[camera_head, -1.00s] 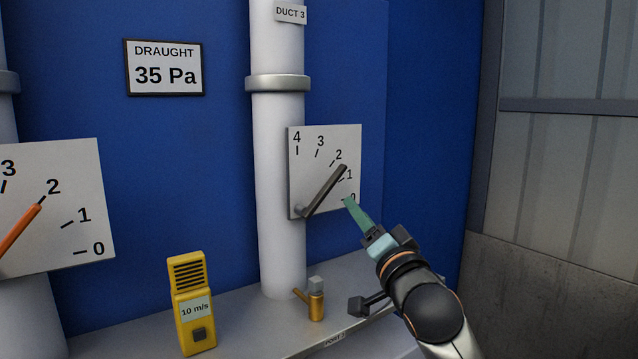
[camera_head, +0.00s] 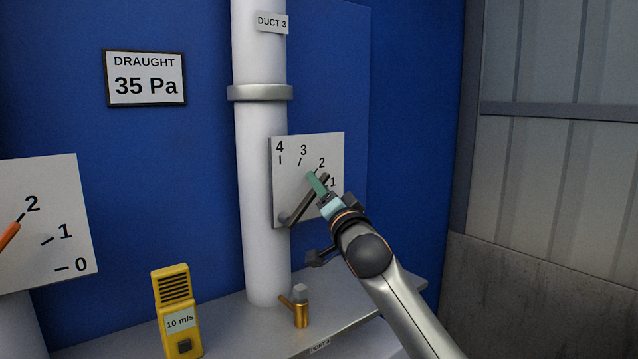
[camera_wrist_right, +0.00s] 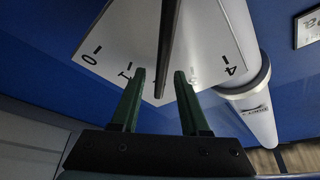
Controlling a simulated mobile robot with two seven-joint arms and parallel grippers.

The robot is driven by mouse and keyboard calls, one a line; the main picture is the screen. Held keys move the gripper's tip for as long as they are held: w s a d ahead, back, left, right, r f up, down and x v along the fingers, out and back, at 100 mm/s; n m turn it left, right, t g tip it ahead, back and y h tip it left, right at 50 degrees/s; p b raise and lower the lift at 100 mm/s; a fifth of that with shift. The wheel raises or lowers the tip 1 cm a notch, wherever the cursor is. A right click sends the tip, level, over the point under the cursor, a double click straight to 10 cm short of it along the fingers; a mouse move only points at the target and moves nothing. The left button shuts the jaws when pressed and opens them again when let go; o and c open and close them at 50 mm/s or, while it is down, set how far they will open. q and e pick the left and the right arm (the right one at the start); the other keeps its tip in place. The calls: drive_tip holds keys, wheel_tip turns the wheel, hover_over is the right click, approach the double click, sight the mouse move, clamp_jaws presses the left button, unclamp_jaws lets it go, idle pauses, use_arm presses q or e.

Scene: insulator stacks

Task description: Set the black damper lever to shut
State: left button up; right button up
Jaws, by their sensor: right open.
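The black damper lever (camera_head: 303,206) is pivoted at the lower left of a white dial plate (camera_head: 291,160) on the duct 3 pipe. My left gripper is not in view.
A grey shelf (camera_head: 237,325) runs below, holding a yellow meter (camera_head: 177,310) reading 10 m/s and a small brass fitting (camera_head: 301,312). Another dial with an orange lever (camera_head: 8,236) is at the left. A draught sign (camera_head: 145,78) reads 35 Pa.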

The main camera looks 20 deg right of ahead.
drive_tip(key=shift+w+r, duration=0.1)
drive_tip(key=shift+w, duration=0.35)
drive_tip(key=shift+c, duration=0.2)
clamp_jaws()
idle(1.0)
